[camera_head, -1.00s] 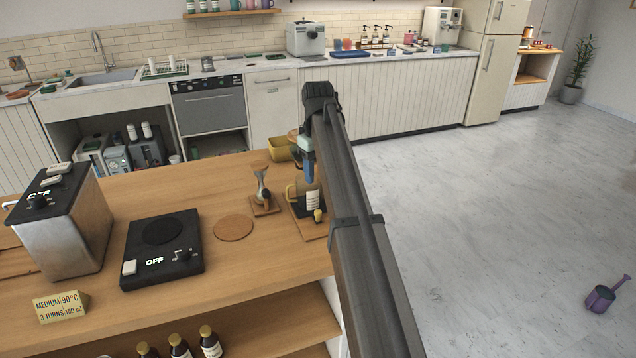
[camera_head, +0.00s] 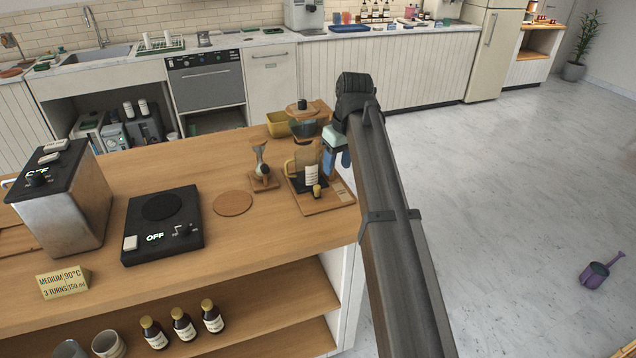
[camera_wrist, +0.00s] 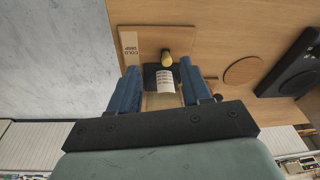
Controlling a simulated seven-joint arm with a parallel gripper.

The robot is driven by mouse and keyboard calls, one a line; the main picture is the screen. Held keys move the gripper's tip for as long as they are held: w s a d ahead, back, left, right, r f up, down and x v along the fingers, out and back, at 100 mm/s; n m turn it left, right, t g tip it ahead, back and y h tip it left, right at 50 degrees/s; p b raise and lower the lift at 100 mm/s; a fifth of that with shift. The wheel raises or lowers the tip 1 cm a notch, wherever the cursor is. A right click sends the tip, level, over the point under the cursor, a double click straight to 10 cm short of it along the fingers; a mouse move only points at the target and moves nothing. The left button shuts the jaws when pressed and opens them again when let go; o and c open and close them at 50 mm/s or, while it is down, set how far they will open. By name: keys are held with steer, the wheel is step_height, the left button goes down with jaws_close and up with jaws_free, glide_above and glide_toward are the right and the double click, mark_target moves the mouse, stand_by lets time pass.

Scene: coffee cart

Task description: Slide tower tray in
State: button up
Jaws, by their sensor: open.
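The cold drip tower stands at the right end of the wooden counter. Its wooden base (camera_head: 332,200) carries a label, which reads "COLD DRIP" in the wrist view (camera_wrist: 129,46).
A small bottle (camera_head: 317,191) stands at the tower's front. A stand with a metal piece (camera_head: 262,168), a round coaster (camera_head: 233,203) and a black hot plate (camera_head: 163,225) are to the left. A yellow bin (camera_head: 279,124) is behind. Open floor lies right of the counter.

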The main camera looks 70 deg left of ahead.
mark_target(318, 187)
steer(key=a+f, duration=0.2)
steer(key=f, duration=0.2)
steer(key=s+a+f+y, duration=0.1)
steer(key=a+f, duration=0.1)
steer(key=f, duration=0.2)
steer(key=s+a+f+y, duration=0.1)
steer(key=a+f, duration=0.2)
steer(key=f, duration=0.1)
steer(key=shift+s+f, duration=0.1)
steer(key=shift+s, duration=0.15)
steer(key=shift+c, duration=0.5)
jaws_close()
